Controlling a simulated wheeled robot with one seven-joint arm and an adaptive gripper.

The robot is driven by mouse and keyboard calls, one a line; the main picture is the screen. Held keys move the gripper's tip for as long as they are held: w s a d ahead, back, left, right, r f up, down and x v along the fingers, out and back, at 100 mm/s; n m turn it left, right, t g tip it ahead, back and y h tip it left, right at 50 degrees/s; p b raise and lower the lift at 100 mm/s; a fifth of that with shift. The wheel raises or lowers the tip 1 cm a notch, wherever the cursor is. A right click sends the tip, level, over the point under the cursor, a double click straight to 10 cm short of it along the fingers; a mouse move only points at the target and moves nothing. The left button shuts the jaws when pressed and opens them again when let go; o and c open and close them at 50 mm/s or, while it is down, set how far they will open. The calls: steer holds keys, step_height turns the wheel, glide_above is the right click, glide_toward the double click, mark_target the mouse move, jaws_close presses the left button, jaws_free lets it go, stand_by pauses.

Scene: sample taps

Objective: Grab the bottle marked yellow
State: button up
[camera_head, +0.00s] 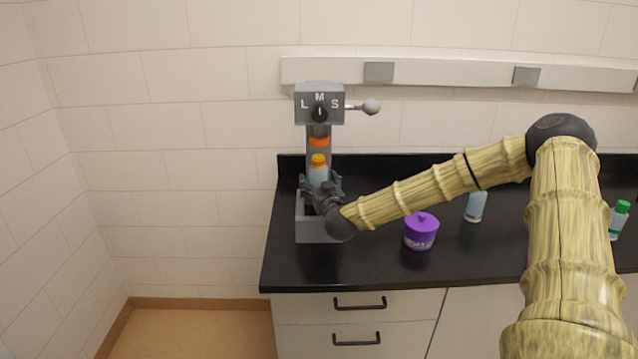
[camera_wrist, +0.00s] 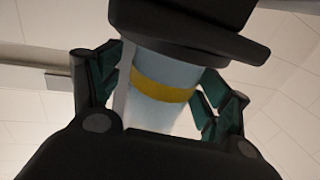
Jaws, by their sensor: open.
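The bottle marked yellow (camera_head: 318,173) is pale blue with an orange-yellow cap and stands upright in the grey tap machine (camera_head: 319,103), under its orange outlet. In the wrist view the bottle (camera_wrist: 163,88) shows a yellow band around its body. My gripper (camera_head: 321,188) is at the bottle, with one green-padded finger on each side of it. The wrist view shows my gripper (camera_wrist: 165,95) open around the bottle, with a gap seen at the right finger; contact on the left is unclear. The bottle's lower part is hidden by my gripper.
A purple jar (camera_head: 421,232) stands on the black counter (camera_head: 380,262) below my forearm. A pale blue bottle (camera_head: 475,207) stands behind my arm, its top hidden. A green-capped bottle (camera_head: 618,220) is at the far right. The counter's left end is close to the machine.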

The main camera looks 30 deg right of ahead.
steer(key=shift+c, duration=0.4)
steer(key=c, duration=1.3)
steer(key=shift+r, duration=0.1)
